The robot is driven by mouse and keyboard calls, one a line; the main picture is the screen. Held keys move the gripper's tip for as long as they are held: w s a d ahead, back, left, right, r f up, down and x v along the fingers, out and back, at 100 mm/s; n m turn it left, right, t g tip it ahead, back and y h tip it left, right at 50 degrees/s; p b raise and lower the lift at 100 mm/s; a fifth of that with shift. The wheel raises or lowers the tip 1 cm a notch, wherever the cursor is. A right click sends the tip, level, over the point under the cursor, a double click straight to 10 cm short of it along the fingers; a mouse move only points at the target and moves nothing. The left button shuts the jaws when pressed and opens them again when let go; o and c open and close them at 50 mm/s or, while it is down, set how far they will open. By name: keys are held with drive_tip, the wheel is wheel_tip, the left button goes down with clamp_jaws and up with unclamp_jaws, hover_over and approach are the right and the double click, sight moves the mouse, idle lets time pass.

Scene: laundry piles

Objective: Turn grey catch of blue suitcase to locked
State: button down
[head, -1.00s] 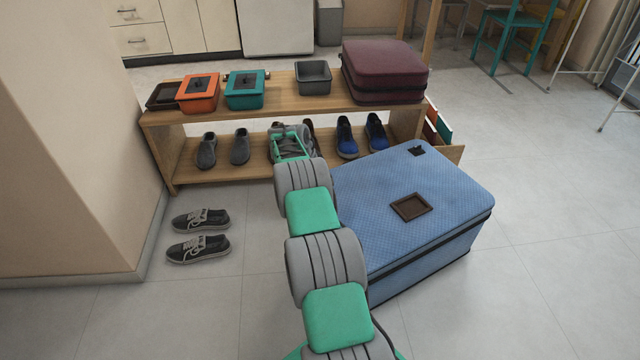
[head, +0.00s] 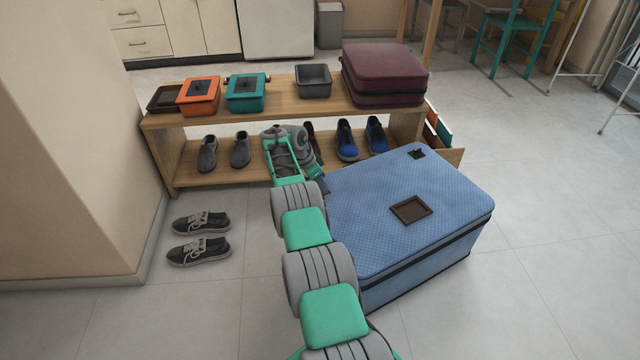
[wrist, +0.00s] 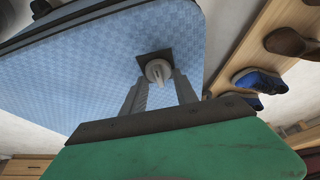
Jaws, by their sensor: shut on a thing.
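The blue suitcase (head: 370,230) lies on the floor right of my arm in the head view. Its blue face (wrist: 80,80) fills much of the wrist view. The grey catch (wrist: 157,70) sits on a small dark plate (wrist: 146,57) near one edge of that face. My gripper (wrist: 161,82) has its two grey fingers either side of the catch and is shut on it. In the head view my gripper (head: 320,185) is at the suitcase's far left side, and the catch cannot be made out there.
Dark sneakers (head: 200,250) lie on the floor at left. Floor right of the suitcase is clear.

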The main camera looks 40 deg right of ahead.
drive_tip(key=shift+f, duration=0.1)
drive_tip(key=c, duration=1)
unclamp_jaws()
drive_tip(key=shift+o, duration=0.2)
drive_tip(key=p+v, duration=0.3)
drive_tip(key=v, duration=0.4)
drive_tip(key=shift+r, duration=0.4)
drive_tip(key=shift+a, duration=0.15)
